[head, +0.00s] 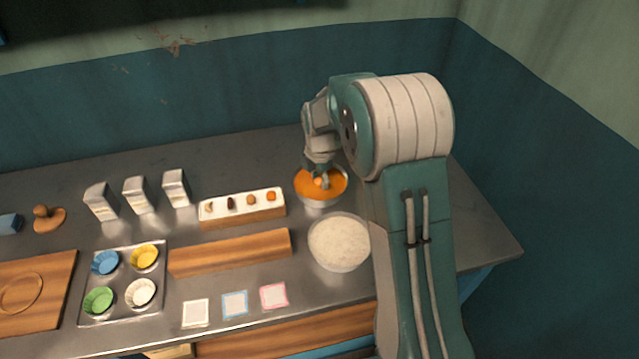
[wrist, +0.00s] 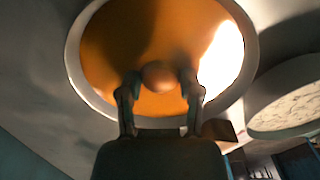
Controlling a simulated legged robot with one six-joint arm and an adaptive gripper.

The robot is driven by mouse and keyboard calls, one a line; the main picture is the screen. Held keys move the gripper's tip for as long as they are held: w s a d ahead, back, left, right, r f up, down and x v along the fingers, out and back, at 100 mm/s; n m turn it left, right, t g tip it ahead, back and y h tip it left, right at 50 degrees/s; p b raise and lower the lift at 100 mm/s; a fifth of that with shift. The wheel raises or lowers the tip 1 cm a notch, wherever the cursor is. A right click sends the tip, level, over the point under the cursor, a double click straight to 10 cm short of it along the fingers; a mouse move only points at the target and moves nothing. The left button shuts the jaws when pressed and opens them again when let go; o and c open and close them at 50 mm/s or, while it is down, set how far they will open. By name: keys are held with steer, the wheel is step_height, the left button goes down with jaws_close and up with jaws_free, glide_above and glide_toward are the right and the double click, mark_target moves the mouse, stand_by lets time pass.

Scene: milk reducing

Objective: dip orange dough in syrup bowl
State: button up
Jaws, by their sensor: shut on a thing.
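My gripper (head: 321,175) is over the syrup bowl (head: 301,193), pointing down into it. The bowl holds orange syrup (head: 337,186). In the wrist view my gripper (wrist: 160,80) is shut on a round orange dough ball (wrist: 159,76), held between its two fingertips. The ball is in front of the syrup (wrist: 120,40) and inside the outline of the bowl's pale rim (wrist: 72,60). I cannot tell for certain whether the ball touches the syrup. In the head view the dough (head: 318,182) shows only as a small orange spot at the fingertips.
A bowl of pale grainy contents (head: 339,242) stands just in front. A white-topped wooden holder (head: 240,214) with small pieces is to the left, with a wooden block (head: 230,252) before it. A muffin tray (head: 90,312) and several cartons (head: 138,195) stand further left.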

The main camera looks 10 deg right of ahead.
steer(key=shift+r, duration=3.1)
steer(key=shift+r, duration=2)
